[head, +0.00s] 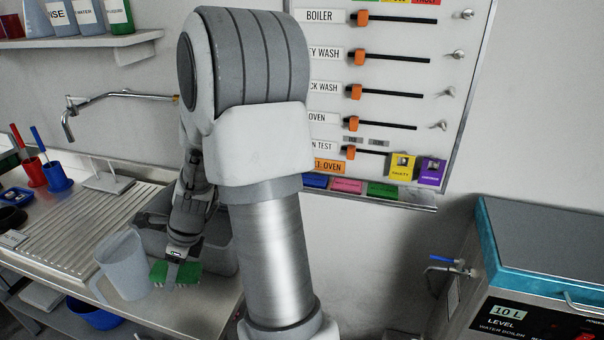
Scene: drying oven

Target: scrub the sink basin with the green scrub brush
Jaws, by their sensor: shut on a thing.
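The green scrub brush (190,271) is held by my gripper (175,267), which is shut on the middle of its green block. The grey sink basin (222,262) is partly visible behind the gripper. In the picture the brush overlaps its near side; I cannot tell whether it touches the basin. The basin floor is mostly hidden.
A grey jug (122,266) stands close to the left of the brush. A ribbed drainboard (60,235) lies further left, with red (33,172) and blue (57,177) cups behind it. A tap (120,95) projects from the wall. A water boiler (545,275) stands at right.

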